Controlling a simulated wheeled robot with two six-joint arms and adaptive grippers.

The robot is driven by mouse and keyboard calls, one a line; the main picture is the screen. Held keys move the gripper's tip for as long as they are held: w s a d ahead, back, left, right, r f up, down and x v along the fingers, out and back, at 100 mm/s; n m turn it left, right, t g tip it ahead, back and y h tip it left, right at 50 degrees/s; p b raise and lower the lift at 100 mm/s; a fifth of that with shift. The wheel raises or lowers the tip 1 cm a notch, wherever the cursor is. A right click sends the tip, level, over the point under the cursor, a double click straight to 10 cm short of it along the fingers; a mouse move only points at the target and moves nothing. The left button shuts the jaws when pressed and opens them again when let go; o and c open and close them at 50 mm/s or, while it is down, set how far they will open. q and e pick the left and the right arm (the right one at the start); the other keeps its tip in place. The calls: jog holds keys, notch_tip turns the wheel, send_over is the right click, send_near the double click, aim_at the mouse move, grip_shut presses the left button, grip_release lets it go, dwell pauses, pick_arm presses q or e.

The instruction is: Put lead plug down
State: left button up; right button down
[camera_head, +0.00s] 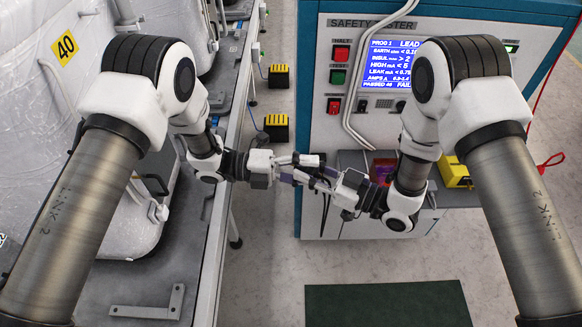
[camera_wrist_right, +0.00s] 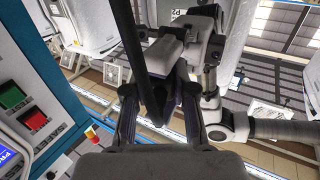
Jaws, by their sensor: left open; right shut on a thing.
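My right gripper (camera_head: 318,181) is shut on a dark thing, taken to be the lead plug, between the aisle and the safety tester. In the right wrist view a dark shape (camera_wrist_right: 157,108) shows between the fingers of this gripper (camera_wrist_right: 162,125), with a black strip rising from it. Its outline is partly hidden by the fingers. My left gripper (camera_head: 296,167) is open and comes in from the left, its fingers close to the right gripper's. I cannot tell whether the two touch. The safety tester (camera_head: 325,115) stands behind, with a lit blue screen (camera_head: 392,75).
A bench (camera_head: 196,235) with wrapped white appliances (camera_head: 70,100) runs along the left. Black-and-yellow blocks (camera_head: 278,77) (camera_head: 276,127) lie on the floor beside it. A yellow case (camera_head: 456,170) sits on the tester's shelf. A dark green mat (camera_head: 388,304) lies in front on clear floor.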

pick_arm(q)
grip_shut()
jog(key=shift+r, duration=0.1)
pick_arm(e)
jog(key=c, duration=0.9)
grip_release()
jog(key=shift+o, duration=0.2)
jog(key=shift+f, duration=0.1)
pick_arm(q)
jog(key=shift+w+r, duration=0.1)
jog(key=shift+w, duration=0.05)
pick_arm(e)
jog(key=shift+s+f, duration=0.1)
jog(key=shift+s, duration=0.05)
